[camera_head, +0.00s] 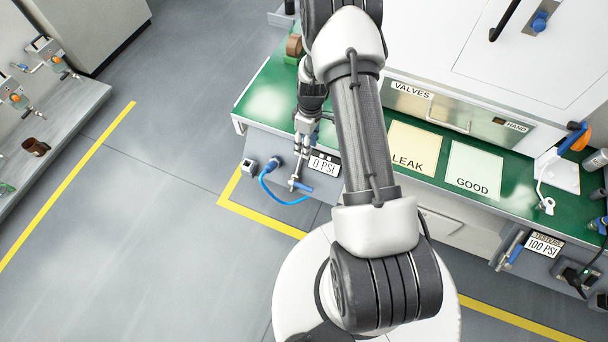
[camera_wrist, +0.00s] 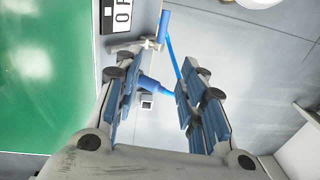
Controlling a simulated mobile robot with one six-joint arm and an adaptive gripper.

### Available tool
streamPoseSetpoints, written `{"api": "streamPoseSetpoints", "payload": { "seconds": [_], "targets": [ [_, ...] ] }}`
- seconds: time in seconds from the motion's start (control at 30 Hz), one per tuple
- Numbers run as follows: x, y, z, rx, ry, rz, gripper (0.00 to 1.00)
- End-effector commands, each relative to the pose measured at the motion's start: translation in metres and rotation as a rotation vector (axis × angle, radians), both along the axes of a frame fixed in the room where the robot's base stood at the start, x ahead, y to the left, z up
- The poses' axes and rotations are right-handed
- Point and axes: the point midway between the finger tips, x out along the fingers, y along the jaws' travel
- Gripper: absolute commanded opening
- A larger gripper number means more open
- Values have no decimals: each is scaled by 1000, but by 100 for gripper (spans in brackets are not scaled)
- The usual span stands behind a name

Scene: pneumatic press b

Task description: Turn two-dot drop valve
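On the front panel of the green bench, a valve with a blue lever (camera_head: 303,186) sits left of and below the "0 PSI" display (camera_head: 324,165). In the wrist view this blue lever (camera_wrist: 163,26) shows beyond my fingertips, beside the display (camera_wrist: 117,14). A blue connector (camera_head: 272,163) with a blue hose is left of it; it also shows between my fingers (camera_wrist: 154,87). No dot marks can be made out. My gripper (camera_head: 305,132) points down over the bench's front edge. In the wrist view its fingers (camera_wrist: 162,78) are apart with nothing held.
The green bench top (camera_head: 270,98) holds "LEAK" (camera_head: 412,148) and "GOOD" (camera_head: 474,172) mats. A "100 PSI" display (camera_head: 544,244) with another blue-handled valve is at the right. A shelf with valve parts (camera_head: 40,145) stands at far left, past open floor.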

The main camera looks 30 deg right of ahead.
Motion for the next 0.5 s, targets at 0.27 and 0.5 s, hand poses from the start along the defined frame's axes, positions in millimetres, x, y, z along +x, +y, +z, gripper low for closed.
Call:
{"api": "streamPoseSetpoints", "payload": {
  "seconds": [0.27,0.5],
  "targets": [
    [-17,-6,-60,20,29,45,37],
    [-21,-1,-97,22,32,48,37]
  ]
}}
